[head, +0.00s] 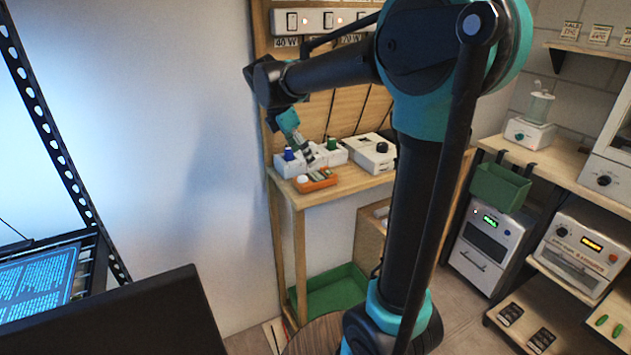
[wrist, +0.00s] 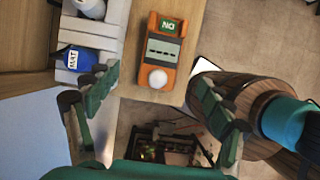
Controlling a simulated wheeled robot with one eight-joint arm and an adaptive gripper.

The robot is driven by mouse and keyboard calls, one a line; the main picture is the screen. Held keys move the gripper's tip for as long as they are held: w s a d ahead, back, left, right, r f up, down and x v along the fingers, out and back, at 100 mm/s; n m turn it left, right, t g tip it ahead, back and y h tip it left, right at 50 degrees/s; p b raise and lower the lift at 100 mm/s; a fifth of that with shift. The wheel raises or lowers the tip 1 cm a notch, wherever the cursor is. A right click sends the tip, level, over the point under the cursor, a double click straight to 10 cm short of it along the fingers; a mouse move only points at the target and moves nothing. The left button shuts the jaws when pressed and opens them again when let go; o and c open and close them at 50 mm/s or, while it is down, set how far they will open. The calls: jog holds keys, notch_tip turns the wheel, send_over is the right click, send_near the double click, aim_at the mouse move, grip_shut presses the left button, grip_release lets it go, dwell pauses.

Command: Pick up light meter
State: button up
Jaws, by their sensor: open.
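The light meter, an orange device with a white dome, a grey face and a small green screen (wrist: 163,50), lies on the wooden bench top. It also shows in the head view (head: 316,184), at the bench's front left. My gripper (wrist: 157,88) is open, and nothing is between its fingers. In the wrist view its fingers are spread to the left and right, with the light meter beyond and between them. In the head view my gripper (head: 309,152) is above the light meter; the exact gap is hard to tell.
A white holder (head: 338,157) with blue- and green-capped bottles stands close behind the meter; in the wrist view the holder (wrist: 112,42) is at its left. A white box with a black knob (head: 372,152) stands to the right. A green tray (head: 335,292) lies below.

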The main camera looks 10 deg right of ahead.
aim_at(316, 176)
jog(key=shift+d+x, duration=0.2)
jog(key=shift+x, duration=4.05)
jog(key=shift+s, duration=0.1)
jog(key=shift+r, duration=0.1)
jog(key=c, duration=1.4)
